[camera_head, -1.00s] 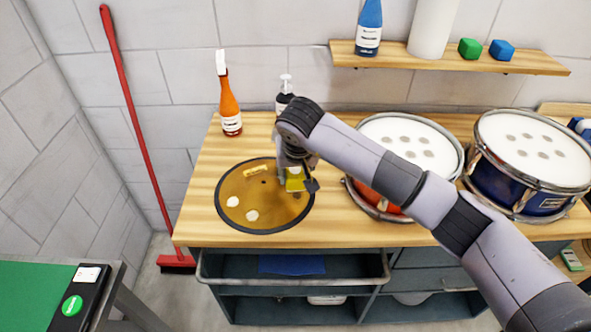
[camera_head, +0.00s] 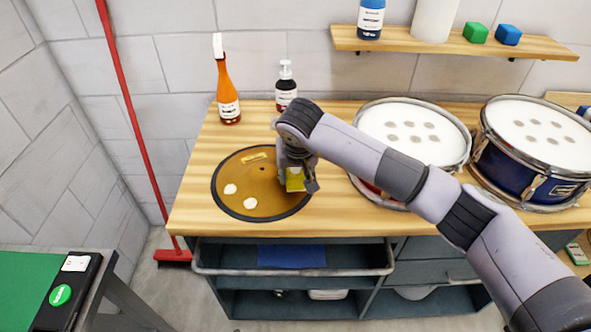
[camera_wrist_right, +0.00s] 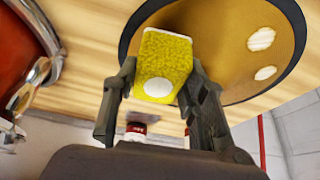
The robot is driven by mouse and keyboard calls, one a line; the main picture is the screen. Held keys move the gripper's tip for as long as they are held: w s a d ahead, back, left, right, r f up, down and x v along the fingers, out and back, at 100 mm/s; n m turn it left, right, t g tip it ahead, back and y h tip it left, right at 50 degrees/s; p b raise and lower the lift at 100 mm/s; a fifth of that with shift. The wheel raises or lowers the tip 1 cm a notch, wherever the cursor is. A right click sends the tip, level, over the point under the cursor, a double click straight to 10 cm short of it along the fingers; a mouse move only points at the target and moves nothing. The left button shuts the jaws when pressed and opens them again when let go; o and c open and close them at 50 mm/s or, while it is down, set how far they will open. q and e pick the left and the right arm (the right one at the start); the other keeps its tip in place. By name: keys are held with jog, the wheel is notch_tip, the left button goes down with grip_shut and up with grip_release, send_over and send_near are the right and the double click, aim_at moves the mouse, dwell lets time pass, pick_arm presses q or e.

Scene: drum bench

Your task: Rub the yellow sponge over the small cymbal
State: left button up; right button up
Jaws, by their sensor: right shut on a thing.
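The yellow sponge (camera_wrist_right: 163,62) is held between the two fingers of my right gripper (camera_wrist_right: 160,85), which is shut on it; a round white patch shows on the sponge. In the head view the sponge (camera_head: 295,180) is at the right part of the small cymbal (camera_head: 250,206), a brass disc with a dark rim lying on the bench. My right gripper (camera_head: 297,182) is over that side. Whether the sponge touches the cymbal I cannot tell. Two pale spots (camera_head: 240,196) and a yellow label (camera_head: 254,157) show on the cymbal. My left gripper is not in view.
An orange spray bottle (camera_head: 228,95) and a dark pump bottle (camera_head: 286,88) stand behind the cymbal. A red drum (camera_head: 412,135) and a blue drum (camera_head: 540,150) stand to the right. An open drawer (camera_head: 340,258) sits below the bench front.

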jog(key=shift+f+b, duration=1.2)
jog(key=shift+b, duration=0.2)
dwell(2.4)
jog(key=shift+w+d+f+b, duration=0.15)
jog(key=shift+w+d+b, duration=0.1)
jog(key=shift+w+b, duration=0.55)
jog(key=shift+w+d+b, duration=0.25)
jog(key=shift+w+b, duration=0.15)
jog(key=shift+w, duration=0.75)
jog(key=shift+s, duration=0.15)
jog(key=shift+s+a, duration=0.25)
jog(key=shift+s, duration=0.7)
jog(key=shift+s+a, duration=0.25)
jog(key=shift+s, duration=0.65)
jog(key=shift+w, duration=0.1)
